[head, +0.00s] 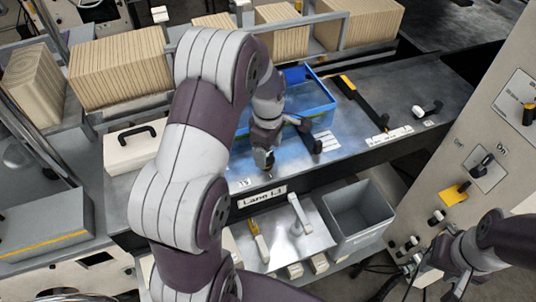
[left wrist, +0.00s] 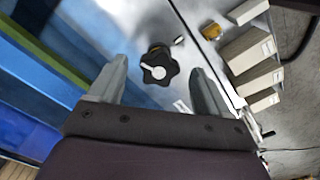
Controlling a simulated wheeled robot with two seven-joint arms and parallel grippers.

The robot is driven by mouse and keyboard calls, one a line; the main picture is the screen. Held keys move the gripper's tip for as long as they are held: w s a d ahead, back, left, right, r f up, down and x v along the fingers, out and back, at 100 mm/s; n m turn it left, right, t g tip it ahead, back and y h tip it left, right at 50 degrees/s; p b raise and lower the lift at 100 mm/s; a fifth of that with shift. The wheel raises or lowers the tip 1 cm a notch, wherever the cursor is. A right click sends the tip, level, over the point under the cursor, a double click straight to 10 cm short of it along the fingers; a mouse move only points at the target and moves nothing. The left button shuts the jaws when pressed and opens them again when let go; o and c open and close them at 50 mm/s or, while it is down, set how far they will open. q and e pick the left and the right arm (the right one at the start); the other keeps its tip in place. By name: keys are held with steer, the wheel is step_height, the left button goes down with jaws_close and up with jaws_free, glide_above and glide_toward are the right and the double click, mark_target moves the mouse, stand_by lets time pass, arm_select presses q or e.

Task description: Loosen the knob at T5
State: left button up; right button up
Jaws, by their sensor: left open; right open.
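A black star-shaped knob (left wrist: 158,66) with a pale pointer on its top shows in the left wrist view, on a grey metal deck. My left gripper (head: 265,165) is open and points down at the deck near the Lane sign. In the left wrist view its two fingers (left wrist: 159,72) stand apart, one on each side of the knob in the picture. In the head view my gripper and arm hide the knob. A small label (head: 243,183) beside that spot is too small to read. My right gripper (head: 440,260) is open at the lower right, away from the deck.
A black and yellow bar (head: 360,102) and a black lever (head: 428,109) are further right on the deck. Below the deck edge are a grey open bin (head: 360,215) and a metal shelf with handles. A control panel stands right.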

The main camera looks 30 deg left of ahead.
mark_target(268, 155)
arm_select(q)
step_height(268, 155, up, 4)
steer(key=shift+r+b, duration=0.25)
steer(key=shift+b, duration=0.35)
step_height(268, 155, up, 6)
steer(key=p, duration=0.3)
steer(key=shift+f, duration=0.1)
